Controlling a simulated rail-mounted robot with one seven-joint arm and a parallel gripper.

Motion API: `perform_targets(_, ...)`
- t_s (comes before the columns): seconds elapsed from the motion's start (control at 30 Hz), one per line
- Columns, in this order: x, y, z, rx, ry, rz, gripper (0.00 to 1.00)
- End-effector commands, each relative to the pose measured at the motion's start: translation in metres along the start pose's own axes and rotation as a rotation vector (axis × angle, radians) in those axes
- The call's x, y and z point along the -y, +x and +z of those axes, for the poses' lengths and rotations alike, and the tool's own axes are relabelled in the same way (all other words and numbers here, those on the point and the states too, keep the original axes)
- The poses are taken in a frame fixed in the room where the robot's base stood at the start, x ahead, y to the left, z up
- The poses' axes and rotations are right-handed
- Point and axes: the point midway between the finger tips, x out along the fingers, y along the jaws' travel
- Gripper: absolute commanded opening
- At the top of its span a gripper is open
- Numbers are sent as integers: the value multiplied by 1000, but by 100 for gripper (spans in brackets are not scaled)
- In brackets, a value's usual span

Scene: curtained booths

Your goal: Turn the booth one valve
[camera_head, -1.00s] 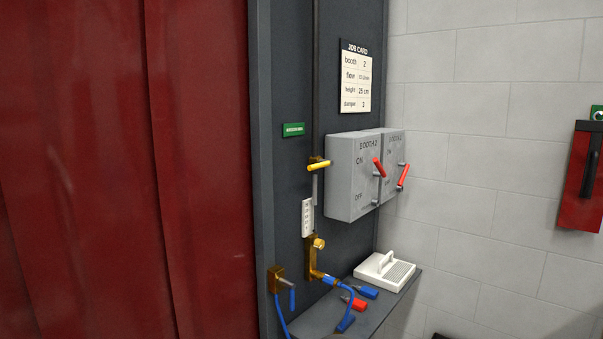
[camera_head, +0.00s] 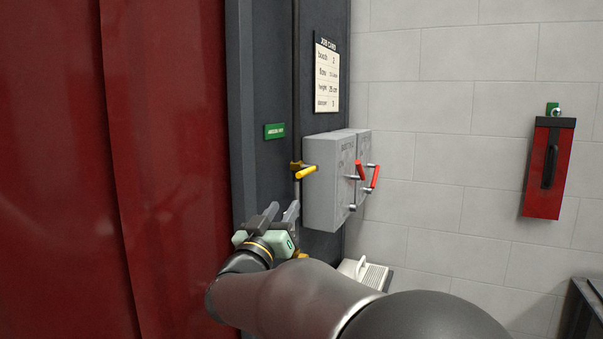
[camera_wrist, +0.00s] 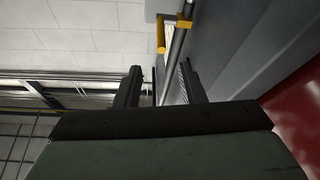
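A valve with a yellow lever handle (camera_head: 306,172) sits on a thin vertical pipe on the dark panel, left of the grey switch boxes. The lever sticks out to the right, tilted slightly up. It also shows in the wrist view, where the yellow handle (camera_wrist: 161,38) lies ahead of the fingers beside the pipe. My gripper (camera_head: 280,208) is open and empty, below and slightly left of the handle, with its fingers pointing up toward it. In the wrist view my gripper (camera_wrist: 160,72) has its two fingers well apart, touching nothing I can see. No booth number is readable at the valve.
Grey switch boxes (camera_head: 325,205) with red levers stick out just right of the valve. A job card (camera_head: 326,75) and a small green label (camera_head: 274,131) are on the panel. A red curtain (camera_head: 165,130) hangs at left. A red box (camera_head: 549,170) hangs on the wall.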

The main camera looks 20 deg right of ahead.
Motion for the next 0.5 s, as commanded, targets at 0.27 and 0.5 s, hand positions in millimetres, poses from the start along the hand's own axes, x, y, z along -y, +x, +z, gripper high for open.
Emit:
perform_targets(0.27,-1,64,-2,0,-1,2,36)
perform_targets(0.5,-1,113,-2,-1,0,0,36)
